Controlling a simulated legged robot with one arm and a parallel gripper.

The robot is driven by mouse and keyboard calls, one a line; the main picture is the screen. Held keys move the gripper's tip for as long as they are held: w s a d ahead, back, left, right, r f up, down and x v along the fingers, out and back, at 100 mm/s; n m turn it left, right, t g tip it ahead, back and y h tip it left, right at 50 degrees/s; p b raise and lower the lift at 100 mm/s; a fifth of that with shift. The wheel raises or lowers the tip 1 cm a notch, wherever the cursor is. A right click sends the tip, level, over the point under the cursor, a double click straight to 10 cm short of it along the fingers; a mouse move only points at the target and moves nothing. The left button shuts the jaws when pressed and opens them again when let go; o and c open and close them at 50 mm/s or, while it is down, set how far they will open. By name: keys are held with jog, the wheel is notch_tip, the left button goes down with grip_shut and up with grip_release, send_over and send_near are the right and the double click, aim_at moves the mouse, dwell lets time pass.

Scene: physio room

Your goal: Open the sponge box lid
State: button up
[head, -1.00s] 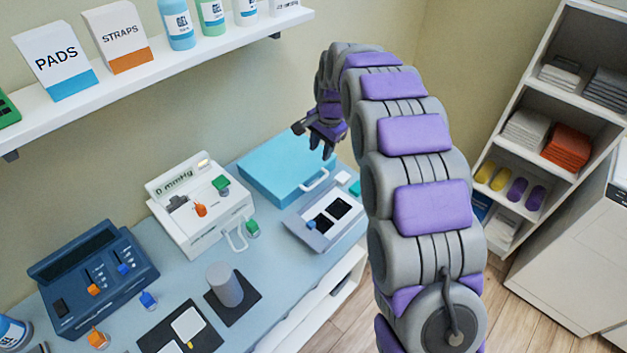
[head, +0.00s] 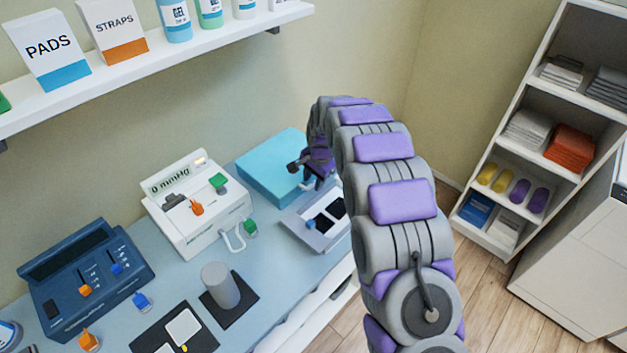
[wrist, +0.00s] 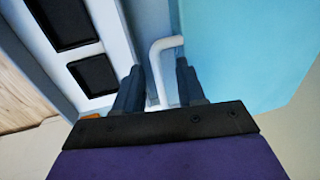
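The sponge box is the light blue box (head: 268,163) at the back right of the table, with its flat lid down. Its white bar handle (wrist: 157,62) is on the side toward the white tray and shows in the wrist view between my two fingers. My gripper (wrist: 158,88) is open, one finger on each side of the handle. I cannot tell whether either finger touches it. In the head view my gripper (head: 312,175) is over the box's near right edge and hides most of the handle.
A white tray with dark pads (head: 318,222) lies just in front of the box. A white pressure unit (head: 200,215) stands to its left, and a dark blue console (head: 85,280) farther left. A wall shelf (head: 190,50) runs above. An open shelf rack (head: 545,130) stands at right.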

jog(key=shift+d+f, duration=0.1)
jog(key=shift+d, duration=0.15)
jog(key=shift+w, duration=0.1)
jog(key=shift+c, duration=0.7)
grip_shut()
jog(key=shift+a, duration=0.1)
